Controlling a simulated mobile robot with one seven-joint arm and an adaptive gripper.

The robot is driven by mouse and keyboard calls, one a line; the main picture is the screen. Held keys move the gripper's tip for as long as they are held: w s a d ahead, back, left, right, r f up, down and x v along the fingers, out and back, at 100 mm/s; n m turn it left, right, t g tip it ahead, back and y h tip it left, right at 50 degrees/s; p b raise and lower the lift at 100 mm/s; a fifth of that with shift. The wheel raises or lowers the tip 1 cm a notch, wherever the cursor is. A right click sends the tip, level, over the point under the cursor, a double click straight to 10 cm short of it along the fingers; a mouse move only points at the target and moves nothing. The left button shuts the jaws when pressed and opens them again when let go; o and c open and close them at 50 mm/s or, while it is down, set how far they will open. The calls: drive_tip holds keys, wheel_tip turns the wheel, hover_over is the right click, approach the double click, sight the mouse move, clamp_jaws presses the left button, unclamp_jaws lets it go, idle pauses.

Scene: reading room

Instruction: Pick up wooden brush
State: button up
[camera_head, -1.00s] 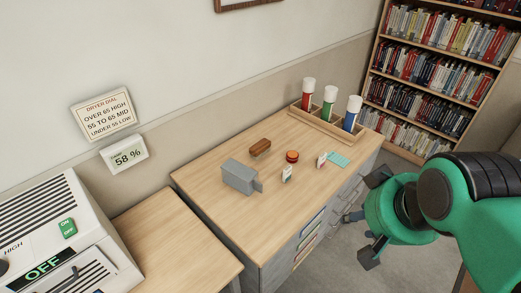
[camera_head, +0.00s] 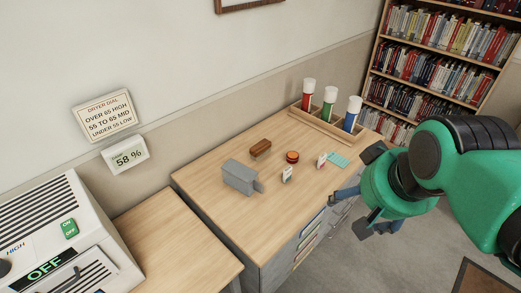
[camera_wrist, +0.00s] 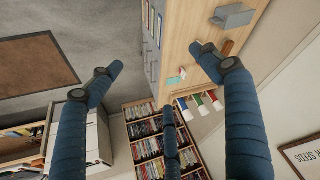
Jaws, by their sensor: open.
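The wooden brush (camera_head: 260,147), a small brown block shape, lies on the light wood desk top (camera_head: 215,205) behind the grey metal box. In the wrist view the brush (camera_wrist: 228,47) shows partly behind a finger. My gripper (camera_head: 358,190) is open and empty, off the desk's right front side, well away from the brush. In the wrist view its blue fingers (camera_wrist: 158,60) are spread wide with nothing between them.
A grey box (camera_head: 240,177), a round orange-brown item (camera_head: 292,156), small cards (camera_head: 287,174) and a teal sheet (camera_head: 338,160) share the desk. A wooden rack (camera_head: 310,118) holds red, green and blue white-capped bottles. A bookcase (camera_head: 378,60) stands at the right.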

drive_tip(key=w+a+r+m+p, duration=0.1)
drive_tip(key=w+r+p, duration=0.1)
drive_tip(key=w+r, duration=0.5)
drive_tip(key=m+g+p, duration=0.5)
drive_tip(key=m+p, duration=0.2)
drive_tip(key=p, duration=0.5)
hover_over(262, 146)
wheel_tip(262, 146, down, 30)
drive_tip(key=shift+w+f, duration=0.1)
drive_tip(key=shift+f, duration=0.05)
drive_tip(key=shift+f, duration=0.15)
drive_tip(key=shift+f+b, duration=0.45)
drive_tip(key=shift+f, duration=3.7)
